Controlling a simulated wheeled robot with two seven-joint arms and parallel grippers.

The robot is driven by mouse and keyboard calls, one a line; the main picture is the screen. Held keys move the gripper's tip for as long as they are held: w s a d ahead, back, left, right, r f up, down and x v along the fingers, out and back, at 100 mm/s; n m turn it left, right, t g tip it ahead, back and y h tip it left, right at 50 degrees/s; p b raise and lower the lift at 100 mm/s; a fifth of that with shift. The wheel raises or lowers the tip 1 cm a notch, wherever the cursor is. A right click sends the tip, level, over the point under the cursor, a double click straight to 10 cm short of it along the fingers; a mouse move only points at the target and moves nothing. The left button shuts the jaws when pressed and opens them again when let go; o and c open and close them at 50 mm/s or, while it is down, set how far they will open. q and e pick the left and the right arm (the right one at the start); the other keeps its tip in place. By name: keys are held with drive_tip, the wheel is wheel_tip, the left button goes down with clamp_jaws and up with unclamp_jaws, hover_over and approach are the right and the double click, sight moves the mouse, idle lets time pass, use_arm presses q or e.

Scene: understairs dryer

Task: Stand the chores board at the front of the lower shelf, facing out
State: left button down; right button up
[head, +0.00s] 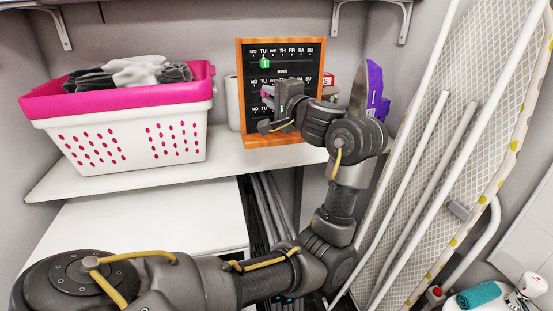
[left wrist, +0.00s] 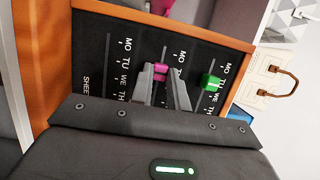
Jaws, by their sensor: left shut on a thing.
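The chores board (head: 245,85) has an orange wooden frame and a black face with rows of day letters. It stands nearly upright with its face outward, above the white shelf (head: 225,170); I cannot tell if its lower edge touches the shelf. A green marker (head: 264,62) sits under TU in the top row. My left gripper (head: 268,98) is in front of the board's face and hides part of the lower rows. In the left wrist view its fingers (left wrist: 165,80) are shut on a pink marker (left wrist: 162,71) at the board. My right gripper is not in view.
A white basket (head: 130,135) with a pink rim and clothes fills the shelf's left. A white roll (head: 232,100) and a purple iron (head: 376,88) stand near the board. An ironing board (head: 480,120) leans at right. A white surface (head: 150,230) lies below the shelf.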

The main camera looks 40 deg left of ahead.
use_arm(q)
drive_tip(key=w+a+f, duration=0.8)
drive_tip(key=w+f, duration=0.1)
drive_tip(key=w, duration=0.1)
drive_tip(key=shift+w+a, duration=0.2)
drive_tip(key=shift+a, duration=0.15)
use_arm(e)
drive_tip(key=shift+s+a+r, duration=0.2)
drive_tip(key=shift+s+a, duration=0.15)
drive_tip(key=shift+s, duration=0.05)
use_arm(q)
wheel_tip(320, 180, down, 4)
drive_tip(key=shift+w+a+r+p, duration=0.15)
drive_tip(key=shift+r+p, duration=0.05)
drive_tip(key=shift+p, duration=0.15)
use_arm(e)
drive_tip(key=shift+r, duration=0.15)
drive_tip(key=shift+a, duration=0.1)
